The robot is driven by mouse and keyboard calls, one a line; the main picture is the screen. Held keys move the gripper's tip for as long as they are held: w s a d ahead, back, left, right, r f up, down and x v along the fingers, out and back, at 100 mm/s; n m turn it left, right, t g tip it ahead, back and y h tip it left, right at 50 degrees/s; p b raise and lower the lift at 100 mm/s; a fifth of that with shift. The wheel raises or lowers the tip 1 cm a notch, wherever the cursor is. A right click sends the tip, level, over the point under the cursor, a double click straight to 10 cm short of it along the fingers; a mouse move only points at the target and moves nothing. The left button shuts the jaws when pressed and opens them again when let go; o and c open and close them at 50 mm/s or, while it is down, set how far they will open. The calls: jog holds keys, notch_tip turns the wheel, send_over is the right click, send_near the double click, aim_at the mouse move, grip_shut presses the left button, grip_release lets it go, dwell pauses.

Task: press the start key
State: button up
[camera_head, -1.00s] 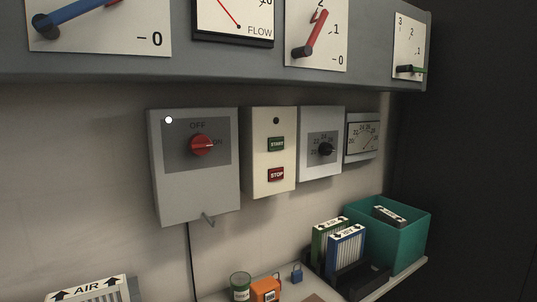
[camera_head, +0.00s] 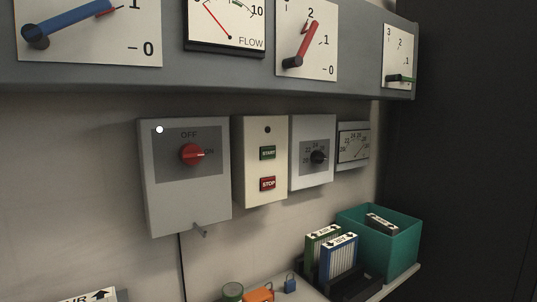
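The green START key (camera_head: 267,153) sits on a cream control box (camera_head: 252,196) on the wall, near the middle of the head camera view. A red STOP key (camera_head: 267,184) is below it, and a dark round lamp or hole (camera_head: 267,129) is above it. Nothing covers the START key. My gripper does not show in this view.
Left of the cream box is a grey switch box (camera_head: 158,208) with a red knob (camera_head: 191,154) and a small lever below. Right of it are a dial box (camera_head: 310,177) and a meter (camera_head: 353,147). Gauges hang above. A shelf below holds filters and a teal bin (camera_head: 401,250).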

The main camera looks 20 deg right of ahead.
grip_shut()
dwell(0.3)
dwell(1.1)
